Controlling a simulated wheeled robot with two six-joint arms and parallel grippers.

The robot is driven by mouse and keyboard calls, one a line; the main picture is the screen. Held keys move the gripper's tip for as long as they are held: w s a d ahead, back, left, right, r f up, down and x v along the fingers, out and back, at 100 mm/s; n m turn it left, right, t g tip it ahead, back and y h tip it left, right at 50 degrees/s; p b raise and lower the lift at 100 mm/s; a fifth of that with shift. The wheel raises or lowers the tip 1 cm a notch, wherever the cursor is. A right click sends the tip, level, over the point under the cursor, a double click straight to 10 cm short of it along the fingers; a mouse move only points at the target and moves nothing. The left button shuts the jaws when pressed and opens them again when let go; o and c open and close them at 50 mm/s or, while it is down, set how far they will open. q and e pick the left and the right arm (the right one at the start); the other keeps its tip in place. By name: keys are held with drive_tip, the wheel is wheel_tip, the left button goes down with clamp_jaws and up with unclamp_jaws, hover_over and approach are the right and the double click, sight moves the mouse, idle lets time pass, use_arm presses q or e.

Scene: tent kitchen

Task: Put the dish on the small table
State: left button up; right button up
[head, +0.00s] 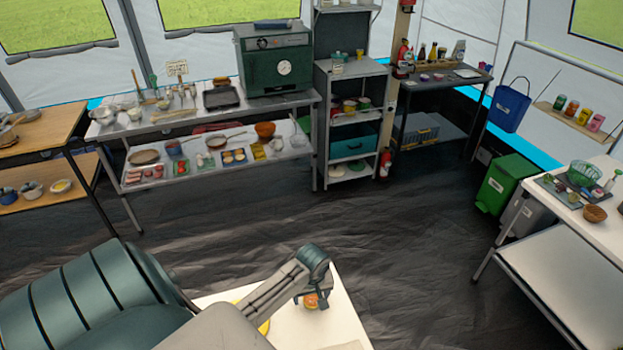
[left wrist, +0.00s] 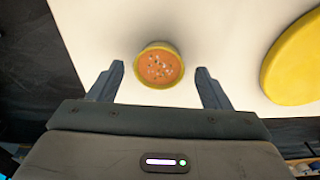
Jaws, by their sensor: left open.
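A small bowl-like dish with a yellow rim (left wrist: 142,55) and speckled orange contents stands upright on the white tabletop (left wrist: 105,30), as the left wrist view shows. In the head view the dish (head: 311,300) is partly hidden by my left gripper (head: 315,290). In the left wrist view my left gripper (left wrist: 160,70) is open, with one finger on each side of the dish and visible gaps to both. The white small table (head: 300,325) shows at the bottom of the head view. My right gripper is not in view.
A round yellow thing (left wrist: 298,62) lies on the tabletop to the right of the dish. Metal shelving with cookware (head: 215,115) stands along the back. A white table (head: 560,245) with a green basket stands at the right. Dark floor between is clear.

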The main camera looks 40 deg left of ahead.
sight(312, 302)
use_arm(q)
wheel_tip(312, 302, up, 12)
drive_tip(key=b, duration=0.2)
drive_tip(key=shift+s+d, duration=0.25)
drive_tip(key=shift+d, duration=0.1)
drive_tip(key=shift+f, duration=0.1)
